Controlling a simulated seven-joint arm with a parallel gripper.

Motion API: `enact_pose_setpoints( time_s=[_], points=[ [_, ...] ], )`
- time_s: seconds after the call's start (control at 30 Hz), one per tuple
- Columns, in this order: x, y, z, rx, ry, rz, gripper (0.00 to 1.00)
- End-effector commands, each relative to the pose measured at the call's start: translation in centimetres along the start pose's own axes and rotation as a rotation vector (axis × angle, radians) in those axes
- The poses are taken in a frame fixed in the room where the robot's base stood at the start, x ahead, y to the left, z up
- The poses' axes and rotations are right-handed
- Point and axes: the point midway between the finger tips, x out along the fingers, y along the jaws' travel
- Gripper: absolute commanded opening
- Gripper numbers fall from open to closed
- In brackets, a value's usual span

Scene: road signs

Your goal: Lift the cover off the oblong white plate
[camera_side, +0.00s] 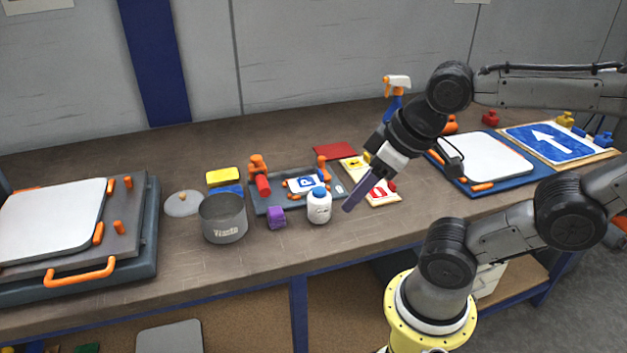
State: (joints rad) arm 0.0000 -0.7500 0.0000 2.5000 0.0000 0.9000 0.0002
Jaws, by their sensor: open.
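An oblong off-white plate (385,196) lies on the bench in the middle, with a red sign and a yellow-and-black sign on it. My gripper (348,207) points down and left just in front of it, apart from the white bottle (319,208). It is open and holds nothing that I can see; the fingers overlap from this side. My arm hides part of the plate's far right. I cannot tell which piece on the plate is its cover. Two larger white panels also show: one on the grey tray at left (50,220), one on a blue board at right (482,158).
A grey pot (224,222), its lid (184,204), a purple cube (276,218) and yellow and blue blocks (224,177) stand left of my gripper. A dark tray (262,207) with orange clamps holds a blue P sign (306,183). A spray bottle (396,88) stands behind.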

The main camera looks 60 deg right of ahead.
Motion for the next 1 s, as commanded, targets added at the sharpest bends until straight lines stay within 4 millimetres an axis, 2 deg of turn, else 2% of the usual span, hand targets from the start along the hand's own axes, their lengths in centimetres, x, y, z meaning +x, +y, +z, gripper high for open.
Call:
enact_pose_setpoints(
  time_s=[0.1,0.17,0.27,0.37,0.4,0.53,0.63,0.73,0.83,1.0],
  points=[
    [-0.1,0.1,-0.3,0.03,0.012,0.002,0.46],
    [-0.7,0.2,-1.8,0.067,0.051,0.009,0.46],
    [-0.8,1.3,-5.1,0.151,0.081,0.042,0.46],
    [0.2,4.0,-8.9,0.281,0.081,0.104,0.46],
    [0.8,5.4,-10.4,0.337,0.077,0.133,0.46],
    [3.9,11.1,-13.5,0.505,0.041,0.226,0.46],
    [6.4,15.3,-13.9,0.604,-0.005,0.283,0.46],
    [8.2,18.4,-12.9,0.666,-0.056,0.318,0.46],
    [9.2,19.6,-11.7,0.702,-0.093,0.331,0.46],
    [10.4,20.4,-11.1,0.714,-0.098,0.336,0.46]
  ],
)
